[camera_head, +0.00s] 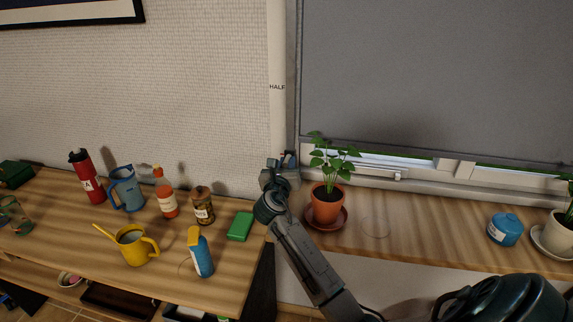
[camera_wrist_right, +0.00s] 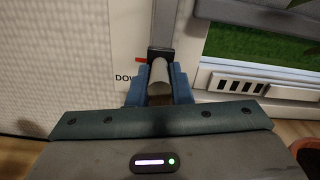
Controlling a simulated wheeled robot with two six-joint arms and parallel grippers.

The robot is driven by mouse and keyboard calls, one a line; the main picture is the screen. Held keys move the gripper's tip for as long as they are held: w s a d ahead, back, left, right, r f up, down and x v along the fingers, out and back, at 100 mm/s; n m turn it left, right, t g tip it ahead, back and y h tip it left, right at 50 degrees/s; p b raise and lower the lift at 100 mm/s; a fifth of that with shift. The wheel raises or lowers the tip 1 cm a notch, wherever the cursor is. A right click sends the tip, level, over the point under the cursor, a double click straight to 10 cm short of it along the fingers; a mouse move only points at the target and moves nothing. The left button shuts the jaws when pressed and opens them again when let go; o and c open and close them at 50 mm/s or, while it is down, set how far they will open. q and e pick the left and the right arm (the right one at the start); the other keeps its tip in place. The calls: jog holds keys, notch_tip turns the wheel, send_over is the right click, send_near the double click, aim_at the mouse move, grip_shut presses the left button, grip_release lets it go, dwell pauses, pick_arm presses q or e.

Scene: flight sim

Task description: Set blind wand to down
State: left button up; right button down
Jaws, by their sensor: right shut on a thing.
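My right gripper (camera_head: 283,160) is at the window's left edge, low against the pale strip beside the blind. In the right wrist view, its two blue fingers (camera_wrist_right: 157,90) are shut on the wand (camera_wrist_right: 158,72), a pale rod with a dark top piece. Lettering reading "DOW" (camera_wrist_right: 122,78), partly hidden by a finger, is just left of the wand, with a red mark (camera_wrist_right: 140,60) above it. The grey blind (camera_head: 430,70) covers most of the window and leaves a gap at the bottom. A "HALF" label (camera_head: 277,87) is higher on the strip. My left gripper is out of view.
A potted plant (camera_head: 327,202) on a saucer stands on the sill just right of my right arm. A green box (camera_head: 240,226), a blue bottle (camera_head: 203,262) and a yellow watering can (camera_head: 132,248) stand on the left table. A blue jar (camera_head: 505,230) is farther right.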

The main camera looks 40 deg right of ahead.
notch_tip(320, 180, down, 5)
jog(key=shift+r+b, duration=0.1)
jog(key=shift+b, duration=0.65)
jog(key=c, duration=1.3)
grip_release()
jog(key=b+v, duration=0.1)
jog(key=v, duration=0.9)
jog(key=shift+s+a, duration=0.3)
jog(key=shift+a, duration=0.05)
